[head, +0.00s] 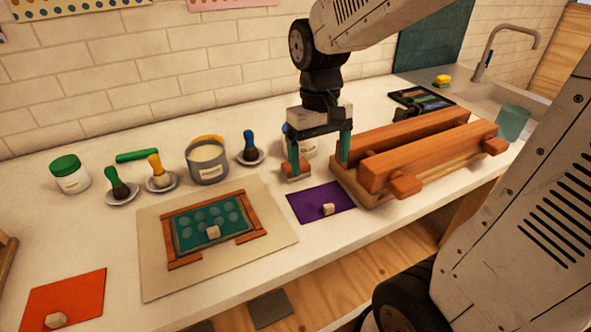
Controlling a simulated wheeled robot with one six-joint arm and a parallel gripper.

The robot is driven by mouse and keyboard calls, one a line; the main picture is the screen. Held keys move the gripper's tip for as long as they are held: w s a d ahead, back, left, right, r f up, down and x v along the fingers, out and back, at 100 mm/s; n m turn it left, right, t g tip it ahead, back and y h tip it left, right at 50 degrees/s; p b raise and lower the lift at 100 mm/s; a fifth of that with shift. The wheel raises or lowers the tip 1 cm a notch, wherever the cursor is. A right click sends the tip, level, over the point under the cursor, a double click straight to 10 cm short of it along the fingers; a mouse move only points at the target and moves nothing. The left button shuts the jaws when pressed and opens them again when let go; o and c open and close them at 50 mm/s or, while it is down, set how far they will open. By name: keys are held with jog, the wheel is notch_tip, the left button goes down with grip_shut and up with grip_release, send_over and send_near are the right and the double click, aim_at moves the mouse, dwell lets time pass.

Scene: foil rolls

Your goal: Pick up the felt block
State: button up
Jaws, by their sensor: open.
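My gripper (319,164) points down with its two green fingers apart, empty, just left of the wooden press. A small orange-brown block on a pale base (298,177) sits on the counter at the left fingertip, partly hidden by it; I cannot tell if they touch. It may be the felt block. I cannot tell for sure which one is felt.
The wooden press (415,150) stands close to the right finger. A white tub (310,143) is behind the gripper. A grey pot (208,165), brushes on saucers and a green-lidded jar (70,174) line the back left. The purple mat (310,196) lies in front.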

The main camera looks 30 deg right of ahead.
jog(key=shift+t, duration=0.7)
jog(key=w+f, duration=0.1)
jog(key=w, duration=0.3)
jog(key=w+d+f, duration=0.1)
jog(key=w, duration=0.3)
jog(key=w+f, duration=0.1)
jog(key=w, duration=0.3)
jog(key=shift+w+d+f, duration=0.2)
jog(key=shift+d+f, duration=0.05)
jog(key=shift+d, duration=0.1)
jog(key=f, duration=0.7)
jog(key=shift+s+a+f, duration=0.1)
jog(key=shift+a+f, duration=0.1)
jog(key=shift+f, duration=0.1)
jog(key=c, duration=1.1)
